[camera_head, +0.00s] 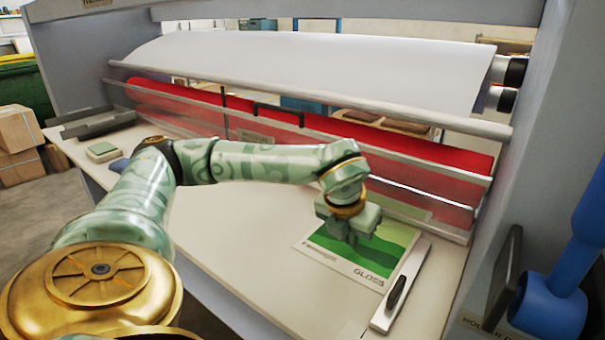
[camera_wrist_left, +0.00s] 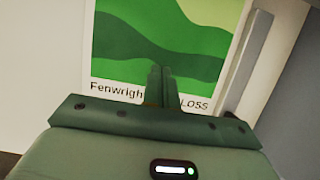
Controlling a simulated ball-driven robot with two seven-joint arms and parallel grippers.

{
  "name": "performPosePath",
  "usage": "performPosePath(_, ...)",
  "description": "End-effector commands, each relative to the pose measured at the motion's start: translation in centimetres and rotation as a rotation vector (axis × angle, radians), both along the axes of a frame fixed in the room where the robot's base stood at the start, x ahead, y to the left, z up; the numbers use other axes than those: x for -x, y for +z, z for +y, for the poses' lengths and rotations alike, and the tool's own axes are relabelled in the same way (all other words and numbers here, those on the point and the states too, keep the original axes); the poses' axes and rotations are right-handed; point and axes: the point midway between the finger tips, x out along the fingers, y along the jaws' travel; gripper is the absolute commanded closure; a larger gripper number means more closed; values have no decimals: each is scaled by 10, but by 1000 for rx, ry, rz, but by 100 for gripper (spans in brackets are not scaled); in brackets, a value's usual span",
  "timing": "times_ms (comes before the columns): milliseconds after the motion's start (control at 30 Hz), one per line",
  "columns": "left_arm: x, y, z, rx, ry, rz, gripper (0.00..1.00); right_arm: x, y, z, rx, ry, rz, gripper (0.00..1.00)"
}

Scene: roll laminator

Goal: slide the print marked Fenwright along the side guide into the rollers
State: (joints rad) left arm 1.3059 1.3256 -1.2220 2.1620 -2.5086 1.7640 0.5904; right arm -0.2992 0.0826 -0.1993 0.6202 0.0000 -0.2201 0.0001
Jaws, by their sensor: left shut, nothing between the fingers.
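The Fenwright print (camera_head: 380,254) lies flat on the pale feed table, a sheet with green wavy bands and a white strip reading "GLOSS". In the left wrist view the print (camera_wrist_left: 205,45) shows the word "Fenwrigh", with the rest covered by my fingers. The side guide (camera_head: 405,285) is a light metal bar with a dark handle, along the print's right edge; it also shows in the left wrist view (camera_wrist_left: 247,62). My left gripper (camera_head: 350,236) is shut and empty, over the print; I cannot tell whether the fingertips touch it. The red roller (camera_head: 440,165) lies beyond the print. My right gripper is out of view.
A clear guard with a black handle (camera_head: 278,110) stands before the rollers. A white film roll (camera_head: 330,70) hangs above. A green-topped pad (camera_head: 102,150) sits at the table's far left. A blue-handled part (camera_head: 560,290) is at right. The table's middle front (camera_head: 240,240) is clear.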

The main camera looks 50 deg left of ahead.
Motion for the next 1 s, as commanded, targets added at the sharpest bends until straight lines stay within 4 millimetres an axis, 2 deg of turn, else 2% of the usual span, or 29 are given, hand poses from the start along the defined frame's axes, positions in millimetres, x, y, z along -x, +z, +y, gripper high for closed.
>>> performPosePath(667,0,-16,0,1,1,1,100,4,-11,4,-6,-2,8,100)
performPosePath(1000,0,-15,0,1,1,1,100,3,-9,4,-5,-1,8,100)
